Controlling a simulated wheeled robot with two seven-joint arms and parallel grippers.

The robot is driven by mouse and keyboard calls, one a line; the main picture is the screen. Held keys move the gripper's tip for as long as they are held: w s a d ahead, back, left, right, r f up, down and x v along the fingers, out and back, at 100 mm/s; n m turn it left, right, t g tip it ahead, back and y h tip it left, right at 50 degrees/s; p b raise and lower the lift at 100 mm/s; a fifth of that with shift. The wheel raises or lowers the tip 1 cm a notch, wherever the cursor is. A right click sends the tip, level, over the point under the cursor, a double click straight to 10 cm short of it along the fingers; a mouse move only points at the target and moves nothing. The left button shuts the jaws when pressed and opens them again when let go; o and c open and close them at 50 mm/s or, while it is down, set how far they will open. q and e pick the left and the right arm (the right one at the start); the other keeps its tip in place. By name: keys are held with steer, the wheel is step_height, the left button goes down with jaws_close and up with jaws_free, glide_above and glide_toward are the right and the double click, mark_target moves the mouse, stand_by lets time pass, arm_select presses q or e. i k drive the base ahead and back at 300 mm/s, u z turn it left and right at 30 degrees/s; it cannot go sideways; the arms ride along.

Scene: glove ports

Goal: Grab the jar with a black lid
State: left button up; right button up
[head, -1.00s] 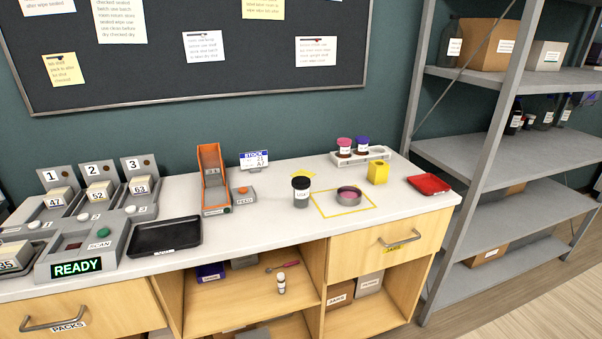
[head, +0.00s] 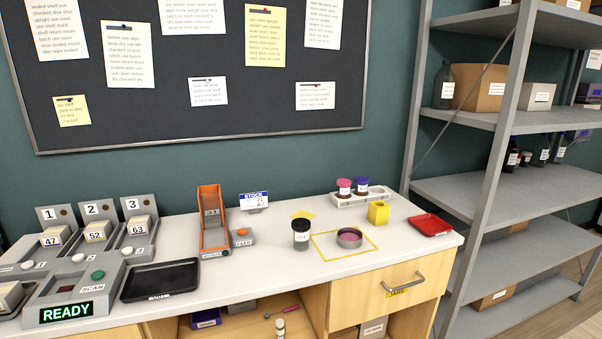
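A jar with a black lid (head: 301,234) stands upright on the white counter, just left of a yellow taped square. It has a greyish body and a white label. Two other jars stand in a white rack behind it, one with a pink lid (head: 344,187) and one with a purple lid (head: 361,187). Neither of my grippers shows in the head view.
A round dish (head: 349,238) sits inside the taped square, right of the black-lidded jar. A yellow block (head: 378,212) and a red tray (head: 430,225) are farther right. An orange chute (head: 213,222) and a black tray (head: 160,280) are to the left. Grey shelving (head: 482,120) stands at right.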

mark_target(300, 239)
steer(key=z, duration=1.95)
steer(key=i, duration=2.2)
steer(key=u, duration=2.45)
steer(key=i, duration=0.05)
